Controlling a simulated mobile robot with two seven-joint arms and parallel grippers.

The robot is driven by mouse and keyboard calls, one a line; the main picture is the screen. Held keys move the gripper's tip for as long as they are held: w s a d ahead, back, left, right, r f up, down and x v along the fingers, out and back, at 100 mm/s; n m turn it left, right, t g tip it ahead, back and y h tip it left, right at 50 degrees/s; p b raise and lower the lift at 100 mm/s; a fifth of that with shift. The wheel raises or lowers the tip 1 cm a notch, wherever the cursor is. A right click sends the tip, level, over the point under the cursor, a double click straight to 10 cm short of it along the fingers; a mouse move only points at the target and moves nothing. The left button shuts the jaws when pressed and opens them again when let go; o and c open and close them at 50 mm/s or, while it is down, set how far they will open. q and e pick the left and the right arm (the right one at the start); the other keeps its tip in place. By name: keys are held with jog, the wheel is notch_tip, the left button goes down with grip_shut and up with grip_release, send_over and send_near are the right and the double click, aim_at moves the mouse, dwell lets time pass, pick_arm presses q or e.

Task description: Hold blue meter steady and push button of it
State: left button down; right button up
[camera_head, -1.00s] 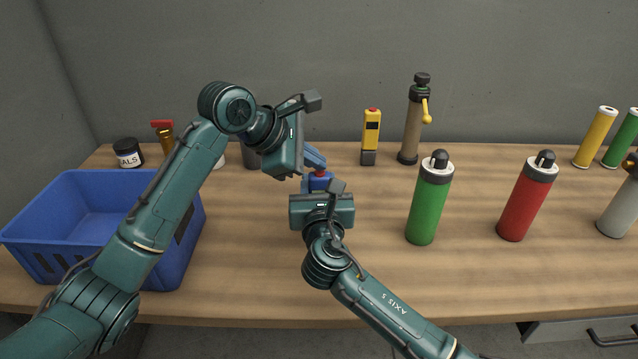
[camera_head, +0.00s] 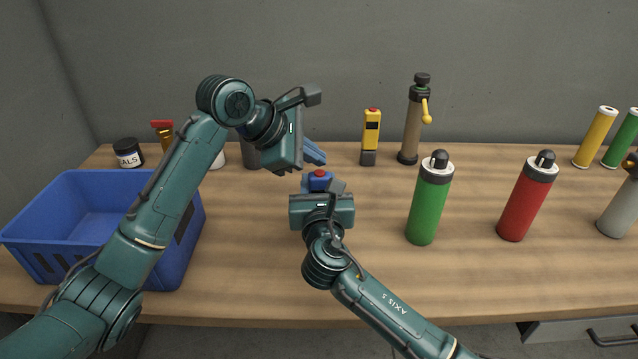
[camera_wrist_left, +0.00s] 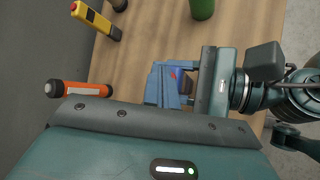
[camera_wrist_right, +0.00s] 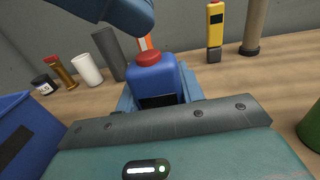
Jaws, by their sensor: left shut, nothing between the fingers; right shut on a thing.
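The blue meter (camera_head: 317,186) stands upright on the table with its red button (camera_head: 320,173) on top. My right gripper (camera_wrist_right: 158,100) is shut on the meter from the near side. In the right wrist view the meter (camera_wrist_right: 152,82) and its red button (camera_wrist_right: 149,58) show clearly, and its dark front panel is partly visible. My left gripper (camera_head: 314,154) is shut and empty, just above and behind the button. A gap shows between its tips and the button. In the left wrist view its fingers (camera_wrist_left: 163,88) cover part of the meter.
A yellow meter (camera_head: 371,135) and a brown pump-like cylinder (camera_head: 411,128) stand behind to the right. Green (camera_head: 430,205) and red (camera_head: 526,203) bottles stand at right. A blue basket (camera_head: 165,270) is at left. An orange-and-black cylinder (camera_wrist_left: 80,89) stands near the wall.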

aim_at(313, 176)
pick_arm(q)
jog(key=shift+r, duration=0.1)
notch_tip(313, 176, up, 6)
jog(key=shift+f, duration=0.1)
dwell(0.5)
pick_arm(e)
jog(key=o, duration=1.1)
